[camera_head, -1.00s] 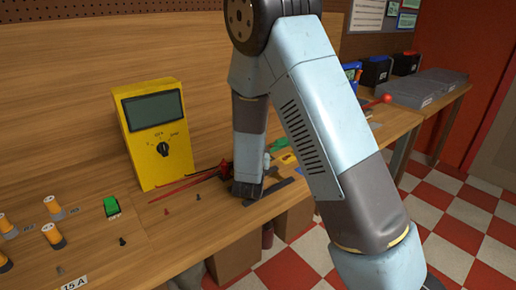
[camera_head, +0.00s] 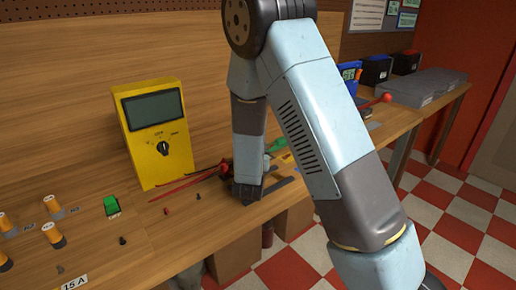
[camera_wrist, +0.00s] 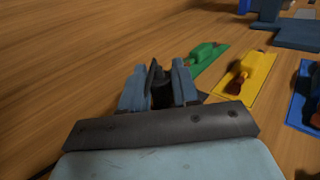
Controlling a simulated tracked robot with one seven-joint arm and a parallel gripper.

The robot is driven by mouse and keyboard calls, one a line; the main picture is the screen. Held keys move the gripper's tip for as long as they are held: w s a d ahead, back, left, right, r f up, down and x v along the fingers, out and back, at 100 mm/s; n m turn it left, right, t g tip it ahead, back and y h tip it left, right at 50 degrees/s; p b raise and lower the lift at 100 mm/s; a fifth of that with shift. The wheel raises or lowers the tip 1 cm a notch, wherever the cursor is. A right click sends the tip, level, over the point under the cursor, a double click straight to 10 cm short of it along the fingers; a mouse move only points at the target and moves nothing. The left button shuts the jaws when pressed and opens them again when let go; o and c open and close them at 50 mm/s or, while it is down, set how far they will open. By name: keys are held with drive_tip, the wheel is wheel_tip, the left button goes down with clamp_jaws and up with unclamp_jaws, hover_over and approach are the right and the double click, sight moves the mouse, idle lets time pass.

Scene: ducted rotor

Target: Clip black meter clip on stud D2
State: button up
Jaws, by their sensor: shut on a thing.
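My gripper (camera_wrist: 160,92) is shut on a dark, narrow piece, the black meter clip (camera_wrist: 158,78), which shows between the jaws in the wrist view. In the head view my gripper (camera_head: 246,193) is low over the bench, right of the yellow meter (camera_head: 157,133), and hides the clip. Small dark studs (camera_head: 166,211) stand on the bench left of my gripper. I cannot read which one is D2. A red lead (camera_head: 190,183) lies between the meter and my gripper.
Green (camera_wrist: 207,53), yellow (camera_wrist: 245,75) and blue (camera_wrist: 304,98) pieces lie right of my gripper in the wrist view.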

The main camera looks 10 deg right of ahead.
drive_tip(key=shift+f, duration=0.2)
drive_tip(key=shift+r, duration=0.1)
drive_tip(key=shift+r, duration=0.55)
drive_tip(key=shift+r, duration=0.2)
idle(0.4)
drive_tip(key=shift+f, duration=0.65)
idle(2.0)
drive_tip(key=shift+r, duration=0.45)
drive_tip(key=shift+f, duration=0.65)
idle(1.3)
drive_tip(key=o, duration=1.1)
